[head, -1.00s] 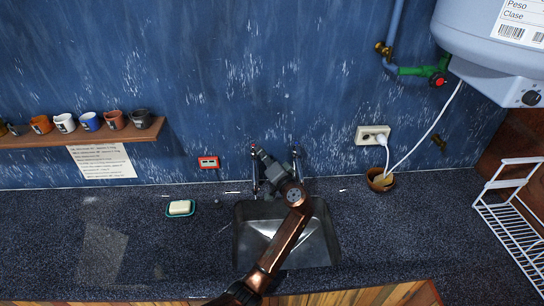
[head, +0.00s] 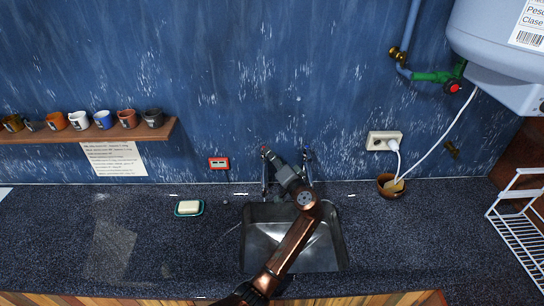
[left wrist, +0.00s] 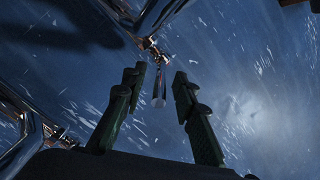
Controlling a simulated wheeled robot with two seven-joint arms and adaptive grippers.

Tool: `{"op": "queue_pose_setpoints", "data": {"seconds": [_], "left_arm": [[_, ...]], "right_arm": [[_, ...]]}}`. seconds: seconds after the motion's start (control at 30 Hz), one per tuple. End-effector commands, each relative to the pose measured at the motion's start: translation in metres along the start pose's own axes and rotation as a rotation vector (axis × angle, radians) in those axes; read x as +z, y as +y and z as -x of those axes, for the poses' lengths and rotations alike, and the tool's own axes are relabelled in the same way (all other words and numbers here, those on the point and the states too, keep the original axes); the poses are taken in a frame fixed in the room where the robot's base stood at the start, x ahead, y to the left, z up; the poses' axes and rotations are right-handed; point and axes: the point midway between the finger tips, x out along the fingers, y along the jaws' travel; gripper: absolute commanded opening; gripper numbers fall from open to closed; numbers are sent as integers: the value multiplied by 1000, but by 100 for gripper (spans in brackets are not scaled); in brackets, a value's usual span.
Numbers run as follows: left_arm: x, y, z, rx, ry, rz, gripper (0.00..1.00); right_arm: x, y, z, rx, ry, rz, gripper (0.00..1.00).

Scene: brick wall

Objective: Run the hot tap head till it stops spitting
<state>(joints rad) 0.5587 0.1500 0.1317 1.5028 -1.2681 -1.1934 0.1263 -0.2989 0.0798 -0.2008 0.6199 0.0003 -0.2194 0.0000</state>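The hot tap, with a red-marked head (head: 265,150), stands at the left behind the steel sink (head: 257,262); a second tap (head: 308,160) stands to its right. My left gripper (head: 273,158) is beside the hot tap, partly hidden from above by its own wrist. In the left wrist view its two dark fingers (left wrist: 159,80) are apart, with a small metal tap part (left wrist: 158,92) visible beyond and between them. I cannot tell whether they touch the tap. No running water is clearly visible. My right gripper is not in view.
Soap in a green dish (head: 189,208) lies left of the sink. A brown cup (head: 391,188) stands right, below a socket (head: 384,141) with a white cord. A white rack (head: 520,228) is far right. A heater (head: 500,50) and red-knobbed green valve (head: 438,77) hang above. The left counter is mostly clear.

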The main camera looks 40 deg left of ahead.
Motion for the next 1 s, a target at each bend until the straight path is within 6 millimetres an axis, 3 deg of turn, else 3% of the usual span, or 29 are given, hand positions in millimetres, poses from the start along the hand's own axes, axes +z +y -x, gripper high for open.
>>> {"op": "queue_pose_setpoints", "data": {"seconds": [0.17,0.63,0.8,1.0], "left_arm": [[0,1,14,1,1,0,27],[1,1,103,3,-1,1,27],[0,0,118,1,0,0,27],[0,0,121,0,0,-1,27]], "right_arm": [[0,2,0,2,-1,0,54],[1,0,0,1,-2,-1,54],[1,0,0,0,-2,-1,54],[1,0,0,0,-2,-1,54]]}}
